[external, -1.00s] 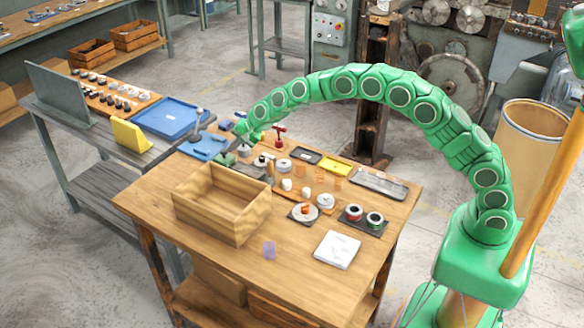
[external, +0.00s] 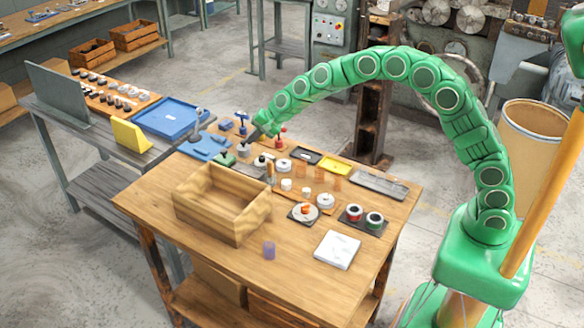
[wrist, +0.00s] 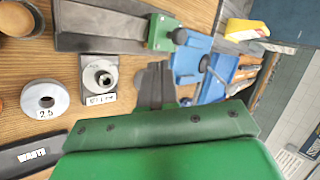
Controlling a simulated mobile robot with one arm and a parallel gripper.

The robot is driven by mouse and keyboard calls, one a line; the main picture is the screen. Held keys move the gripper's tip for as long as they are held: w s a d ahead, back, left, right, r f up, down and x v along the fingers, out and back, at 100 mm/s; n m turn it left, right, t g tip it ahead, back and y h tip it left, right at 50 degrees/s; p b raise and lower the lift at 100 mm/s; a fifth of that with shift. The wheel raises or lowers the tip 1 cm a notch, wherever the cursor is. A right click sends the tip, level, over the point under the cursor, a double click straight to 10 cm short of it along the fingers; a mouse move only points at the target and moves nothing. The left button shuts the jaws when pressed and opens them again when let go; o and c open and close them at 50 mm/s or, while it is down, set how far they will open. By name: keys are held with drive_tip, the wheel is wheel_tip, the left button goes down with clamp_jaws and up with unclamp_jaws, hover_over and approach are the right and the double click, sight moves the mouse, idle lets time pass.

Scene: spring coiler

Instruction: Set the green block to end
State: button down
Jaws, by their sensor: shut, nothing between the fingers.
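The green block (external: 227,159) sits at the left end of a dark grey rail (external: 246,169) at the table's back left, behind the wooden box. In the wrist view the green block (wrist: 161,32) is at the rail's (wrist: 98,26) right end, with a black knob on its side. My gripper (external: 250,138) is above the table, behind and to the right of the block and apart from it. In the wrist view my gripper (wrist: 155,72) has its dark fingers together, with nothing between them. It partly covers a blue fixture beside the block.
A blue fixture (wrist: 205,68) with a dark handle stands close by. A labelled grey mount (wrist: 100,78) and a white ring (wrist: 44,98) are left of my fingers. The open wooden box (external: 222,205) stands in front.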

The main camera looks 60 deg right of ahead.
drive_tip(key=s+d+r+n+g, duration=0.25)
drive_tip(key=s+r, duration=0.25)
drive_tip(key=s, duration=0.9)
drive_tip(key=s+d+r+n+g, duration=0.15)
drive_tip(key=s+r+n, duration=0.35)
drive_tip(key=s, duration=0.9)
drive_tip(key=s+d+n+g+h, duration=0.1)
drive_tip(key=s+d, duration=0.2)
drive_tip(key=s, duration=0.9)
drive_tip(key=s+d+n+g+h, duration=0.1)
drive_tip(key=s+d+n+g, duration=0.1)
drive_tip(key=s, duration=1)
drive_tip(key=s+d+n+g+h, duration=0.1)
drive_tip(key=s+d, duration=0.3)
drive_tip(key=s, duration=0.9)
drive_tip(key=shift+d+n+g+h, duration=0.25)
drive_tip(key=shift+n+g+h, duration=0.15)
drive_tip(key=shift+n+g, duration=0.2)
drive_tip(key=c, duration=1.8)
unclamp_jaws()
drive_tip(key=shift+f, duration=0.1)
